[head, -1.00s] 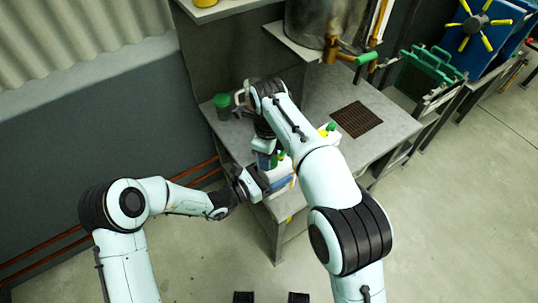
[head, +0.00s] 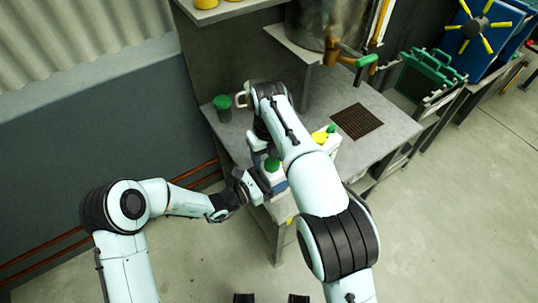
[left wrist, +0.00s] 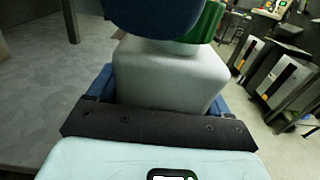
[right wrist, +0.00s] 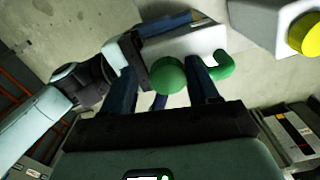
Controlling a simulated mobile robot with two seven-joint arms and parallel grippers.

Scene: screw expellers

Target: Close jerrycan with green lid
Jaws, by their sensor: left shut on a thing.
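The white jerrycan (head: 277,180) stands at the front edge of the workbench. My left gripper (head: 250,186) is shut on it from the left, and its white body (left wrist: 170,78) fills the jaws in the left wrist view. A round green lid (head: 272,164) is at the top of the can; whether it is fully seated cannot be told. In the right wrist view the green lid (right wrist: 168,75) lies between the blue fingers of my right gripper (right wrist: 166,88), with gaps on both sides. The right gripper is open, over the can.
A second white can with a yellow lid (head: 319,137) stands close to the right. A dark jar with a green lid (head: 222,107) and a pale mug (head: 242,95) are farther back. A brown grate (head: 357,120) lies on the bench (head: 388,140).

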